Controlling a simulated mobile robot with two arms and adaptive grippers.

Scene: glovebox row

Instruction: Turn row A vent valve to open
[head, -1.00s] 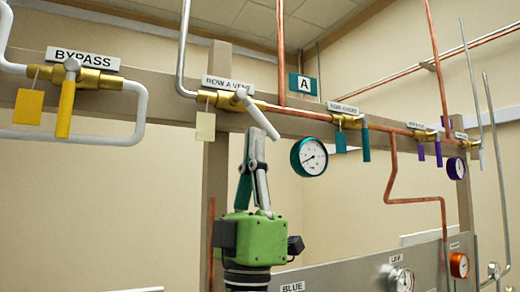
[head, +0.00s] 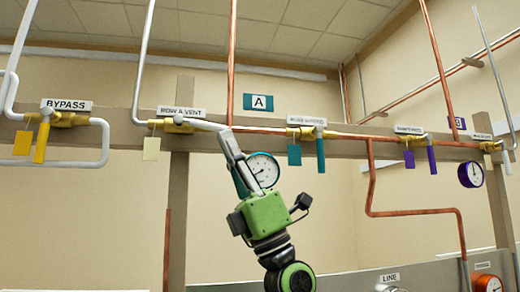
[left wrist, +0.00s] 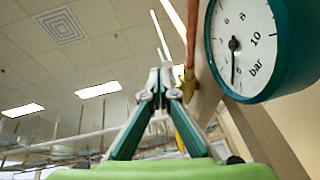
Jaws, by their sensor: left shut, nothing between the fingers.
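The row A vent valve (head: 170,126) has a brass body under its ROW A VENT label (head: 180,111). Its pale lever (head: 205,123) points right, nearly in line with the pipe, tilted slightly down. My left gripper (head: 226,136) is shut and empty, with its fingertips at the lever's free end; I cannot tell whether they touch it. In the left wrist view the shut fingertips (left wrist: 160,78) point at a thin pale bar, probably the lever. My right gripper is not in view.
A teal-rimmed gauge (head: 264,172) is close behind my left gripper and looms at the right in the wrist view (left wrist: 240,45). The yellow BYPASS lever (head: 41,142) hangs at left. Teal (head: 320,153) and purple (head: 431,158) levers hang to the right.

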